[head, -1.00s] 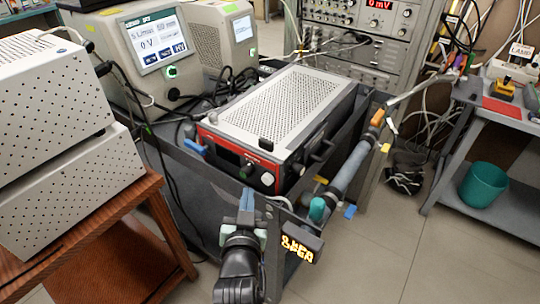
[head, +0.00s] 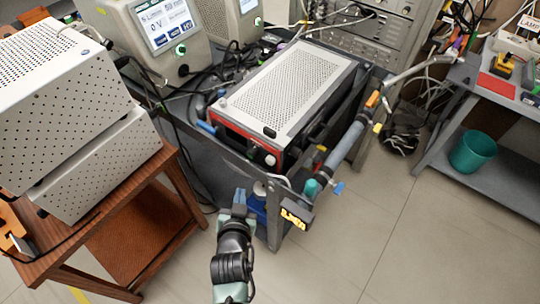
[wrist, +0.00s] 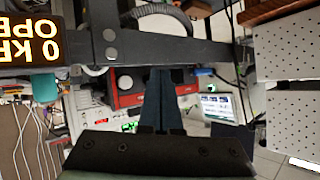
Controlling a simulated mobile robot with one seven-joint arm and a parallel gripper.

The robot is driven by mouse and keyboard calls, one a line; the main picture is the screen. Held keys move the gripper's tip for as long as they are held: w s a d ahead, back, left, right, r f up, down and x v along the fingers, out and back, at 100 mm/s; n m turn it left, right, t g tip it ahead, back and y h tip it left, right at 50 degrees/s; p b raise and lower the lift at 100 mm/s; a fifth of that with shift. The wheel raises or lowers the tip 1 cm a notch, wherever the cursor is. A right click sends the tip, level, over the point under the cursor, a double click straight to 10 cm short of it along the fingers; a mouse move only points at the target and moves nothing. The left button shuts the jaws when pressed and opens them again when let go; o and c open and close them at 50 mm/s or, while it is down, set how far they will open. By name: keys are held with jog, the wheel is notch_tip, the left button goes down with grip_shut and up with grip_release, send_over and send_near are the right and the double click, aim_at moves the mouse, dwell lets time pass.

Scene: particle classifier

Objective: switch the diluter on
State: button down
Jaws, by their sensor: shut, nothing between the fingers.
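A box with a white perforated lid and a red-edged front panel (head: 240,141) sits in a dark grey cart; no readable label confirms that it is the diluter. A pale knob shows on its front, which is partly in shadow. Its red front also shows in the wrist view (wrist: 126,88), partly behind my fingers. My gripper (head: 240,192) is shut and empty. It is in front of the cart, apart from the box and lower in the picture. Its dark blue fingers point toward the box in the wrist view (wrist: 161,72).
A lit display (head: 295,217) on a post stands just right of my gripper, reading partly "OPEN" in the wrist view (wrist: 30,35). A brown table (head: 130,190) with white perforated boxes is left. Clear floor (head: 370,240) lies right.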

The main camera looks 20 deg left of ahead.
jog(key=b, duration=0.3)
send_near(267, 161)
jog(key=w+a+f, duration=0.3)
jog(key=f, duration=0.1)
jog(key=shift+w+d+r, duration=0.1)
jog(key=shift+w+r, duration=0.05)
jog(key=shift+w, duration=0.25)
jog(key=shift+w, duration=0.1)
dwell(1.7)
jog(key=shift+w+d, duration=0.1)
jog(key=shift+w, duration=0.2)
jog(key=shift+w+d+b, duration=0.35)
jog(key=shift+w+b, duration=0.45)
jog(key=shift+w, duration=0.05)
dwell(1.1)
jog(key=shift+s+r, duration=0.1)
jog(key=shift+s+a+p, duration=0.25)
jog(key=shift+s+p, duration=0.2)
jog(key=shift+s, duration=0.1)
jog(key=shift+s+a+p, duration=0.2)
jog(key=shift+s+p, duration=0.2)
jog(key=shift+s, duration=0.2)
